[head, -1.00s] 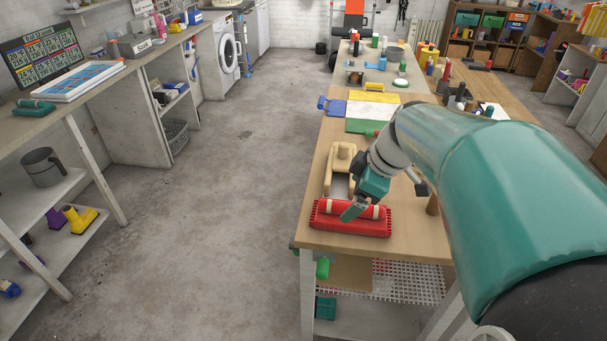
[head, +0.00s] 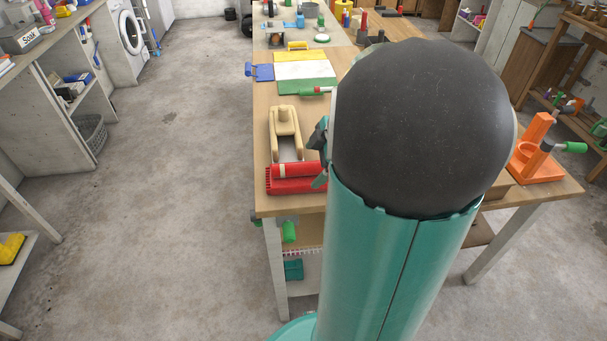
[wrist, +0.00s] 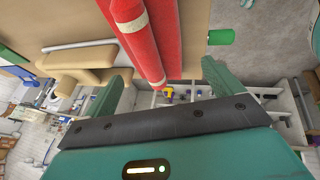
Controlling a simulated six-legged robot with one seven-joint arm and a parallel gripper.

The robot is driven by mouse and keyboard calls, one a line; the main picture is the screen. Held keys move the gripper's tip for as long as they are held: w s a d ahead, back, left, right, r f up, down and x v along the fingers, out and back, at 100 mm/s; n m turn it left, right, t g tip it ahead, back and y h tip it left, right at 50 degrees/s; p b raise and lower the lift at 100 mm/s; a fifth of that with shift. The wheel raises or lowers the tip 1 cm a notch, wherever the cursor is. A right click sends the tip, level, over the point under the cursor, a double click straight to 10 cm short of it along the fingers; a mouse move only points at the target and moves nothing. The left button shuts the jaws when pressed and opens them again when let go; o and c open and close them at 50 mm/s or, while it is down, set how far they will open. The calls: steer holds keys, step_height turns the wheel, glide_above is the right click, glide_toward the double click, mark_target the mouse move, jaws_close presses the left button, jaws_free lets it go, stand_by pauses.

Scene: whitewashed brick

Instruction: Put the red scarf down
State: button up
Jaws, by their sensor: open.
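The red scarf (head: 300,171) is a roll with a cream band, lying at the near left corner of the wooden bench. A wider red piece (head: 290,187) with a ridged edge lies along its near side; I cannot tell if it is part of the scarf. In the wrist view the scarf (wrist: 131,14) shows at the top, beyond the fingertips. My gripper (wrist: 167,67) is open, with nothing between its fingers. In the head view my arm hides most of the gripper and the right end of the scarf.
A tan wooden clamp-like piece (head: 286,130) lies just behind the scarf. A yellow, white and green board (head: 305,70) is farther back. An orange tool (head: 538,155) stands on the bench's right side. The bench's left edge is close to the scarf, with open floor (head: 175,200) beyond.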

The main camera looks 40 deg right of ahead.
mark_target(302, 178)
steer(key=x, duration=0.6)
steer(key=shift+s+f, duration=0.1)
steer(key=c, duration=1.3)
steer(key=shift+r, duration=0.2)
